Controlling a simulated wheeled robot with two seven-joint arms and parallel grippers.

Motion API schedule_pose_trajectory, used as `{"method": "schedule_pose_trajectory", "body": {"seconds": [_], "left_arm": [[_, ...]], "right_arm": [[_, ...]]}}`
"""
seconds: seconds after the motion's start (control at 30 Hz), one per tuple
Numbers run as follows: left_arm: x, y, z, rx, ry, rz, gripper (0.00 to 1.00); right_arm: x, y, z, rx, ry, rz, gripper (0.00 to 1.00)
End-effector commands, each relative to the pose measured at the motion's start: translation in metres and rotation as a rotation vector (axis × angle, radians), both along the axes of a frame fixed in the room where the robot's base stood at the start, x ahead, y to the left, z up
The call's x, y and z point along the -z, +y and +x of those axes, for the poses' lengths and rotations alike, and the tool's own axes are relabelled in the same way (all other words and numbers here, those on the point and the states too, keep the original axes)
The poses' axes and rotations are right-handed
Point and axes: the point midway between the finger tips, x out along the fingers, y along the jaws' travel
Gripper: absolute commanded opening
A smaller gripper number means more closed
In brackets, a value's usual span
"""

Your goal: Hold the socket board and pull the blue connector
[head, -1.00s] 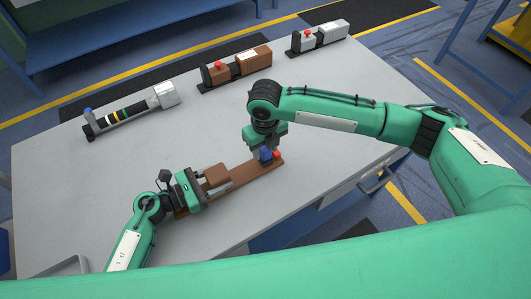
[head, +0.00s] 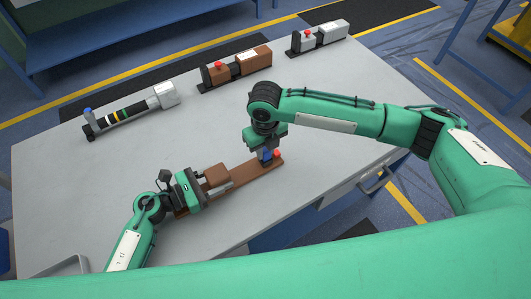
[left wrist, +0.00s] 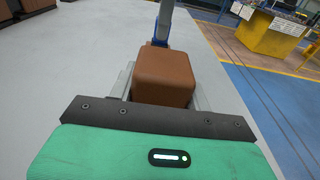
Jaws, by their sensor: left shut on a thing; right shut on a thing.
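The brown socket board (head: 245,172) lies flat on the grey table, with a raised brown block (head: 216,174) near its middle. The block also shows in the left wrist view (left wrist: 165,75), with grey fingers along both its sides. My left gripper (head: 208,183) is shut on the socket board around this block. The blue connector (head: 265,156) stands at the board's far right end, partly hidden by my right gripper (head: 264,148), which is shut on it from above. The blue connector also shows beyond the block in the left wrist view (left wrist: 160,43). A red knob (head: 276,154) is right beside it.
Along the table's far edge stand a dark device with coloured bands (head: 125,113), a brown device (head: 238,68) and a grey device (head: 319,37). The middle of the table (head: 130,165) is clear. The table's near right edge is close to the board.

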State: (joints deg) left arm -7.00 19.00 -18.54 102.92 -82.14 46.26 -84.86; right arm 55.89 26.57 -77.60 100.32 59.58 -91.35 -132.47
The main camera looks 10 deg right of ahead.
Motion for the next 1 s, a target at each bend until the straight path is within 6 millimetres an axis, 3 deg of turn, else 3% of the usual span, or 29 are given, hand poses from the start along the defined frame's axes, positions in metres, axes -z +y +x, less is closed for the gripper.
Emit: {"method": "schedule_pose_trajectory", "body": {"seconds": [0.03, 1.0], "left_arm": [[0.009, 0.0, -0.003, 0.003, 0.012, 0.01, 0.14], [0.009, 0.0, -0.003, 0.003, 0.012, 0.01, 0.14]], "right_arm": [[0.001, 0.0, 0.0, -0.001, 0.0, 0.001, 0.0], [-0.011, 0.0, 0.0, 0.0, 0.0, 0.0, 0.0]]}}
